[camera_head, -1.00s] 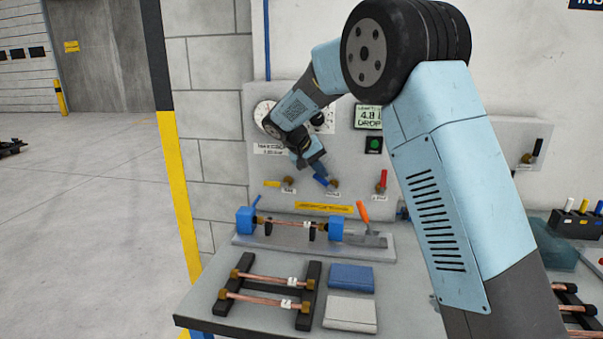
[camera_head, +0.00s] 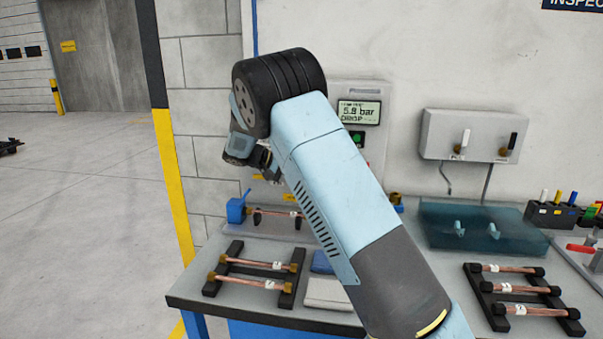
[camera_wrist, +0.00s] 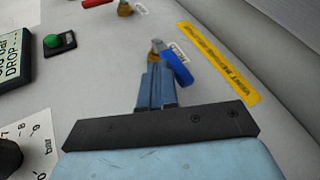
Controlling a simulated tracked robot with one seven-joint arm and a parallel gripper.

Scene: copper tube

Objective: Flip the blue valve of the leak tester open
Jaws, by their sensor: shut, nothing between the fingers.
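The blue valve (camera_wrist: 179,69) of the leak tester shows in the wrist view as a blue lever on a brass body. It is hidden behind my arm in the head view. In the wrist view the lever slants from the brass body toward the lower right. My gripper (camera_wrist: 156,70) is shut and empty, its fingertips close beside the lever on its left side. I cannot tell whether they touch it. The tester's display (camera_head: 359,112) seems to read 5.8 bar with DROP.
A yellow label (camera_wrist: 218,62) lies right of the valve in the wrist view. A green button (camera_wrist: 60,42) and a red lever (camera_wrist: 97,2) are on the same panel. On the bench are a rack of copper tubes (camera_head: 250,283), a teal tray (camera_head: 481,231) and another tube rack (camera_head: 515,291).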

